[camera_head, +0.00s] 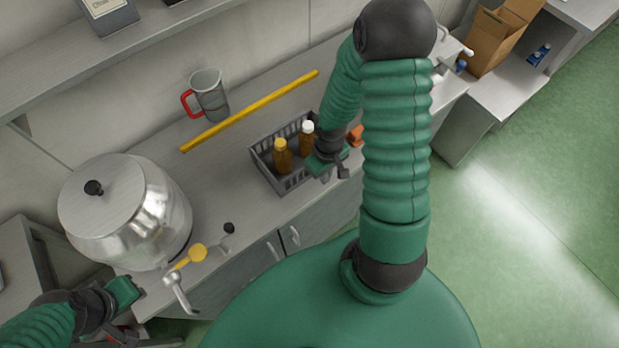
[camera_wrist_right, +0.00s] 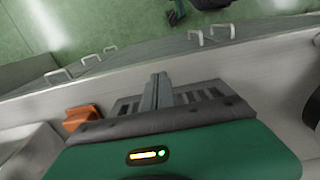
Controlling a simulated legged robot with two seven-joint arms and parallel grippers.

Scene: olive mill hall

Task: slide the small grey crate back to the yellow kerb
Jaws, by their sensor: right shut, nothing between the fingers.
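The small grey crate (camera_head: 293,182) stands on the steel counter, with slatted walls and two amber bottles inside, one yellow-capped (camera_head: 283,157) and one white-capped (camera_head: 307,140). The yellow kerb (camera_head: 245,114) is a long bar lying behind it, with bare counter between them. My right gripper (camera_head: 342,172) is shut and empty at the crate's front right side; I cannot tell whether it touches. In the right wrist view its closed fingers (camera_wrist_right: 158,90) show before the slatted grey crate (camera_wrist_right: 208,95). My left gripper (camera_head: 132,312) is at lower left, away from the crate; its jaws are unclear.
A large steel pot (camera_head: 130,215) with a tap stands left on the counter. A measuring jug (camera_head: 209,97) with a red handle stands behind the kerb. An orange object (camera_head: 356,135) lies right of the crate, partly hidden by my arm. A cardboard box (camera_head: 500,38) is far right.

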